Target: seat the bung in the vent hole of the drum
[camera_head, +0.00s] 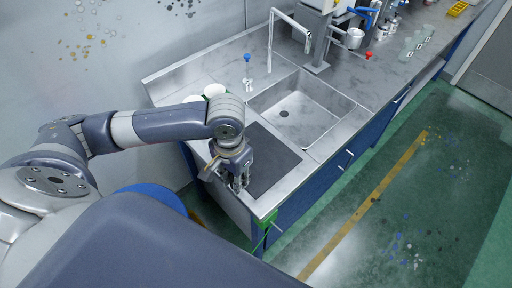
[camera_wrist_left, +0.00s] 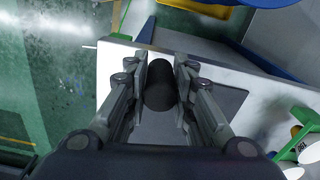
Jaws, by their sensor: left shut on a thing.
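My left gripper (camera_head: 238,187) is over the near end of the steel counter, pointing down. In the left wrist view, its two fingers (camera_wrist_left: 160,95) are shut on a dark, rounded piece (camera_wrist_left: 160,88), which looks like the bung. Its lower end is hidden, and I cannot tell if it touches the surface below. A blue rounded thing (camera_head: 155,193), partly hidden behind my arm, stands left of the counter and may be the drum. No vent hole can be made out. My right gripper is not in view.
A dark grey mat (camera_head: 268,165) lies on the counter beside the gripper. A sink (camera_head: 300,110) with a tall faucet (camera_head: 270,45) is beyond it. White cups (camera_head: 214,90) stand behind my forearm. A green piece (camera_head: 266,220) is at the counter's near corner.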

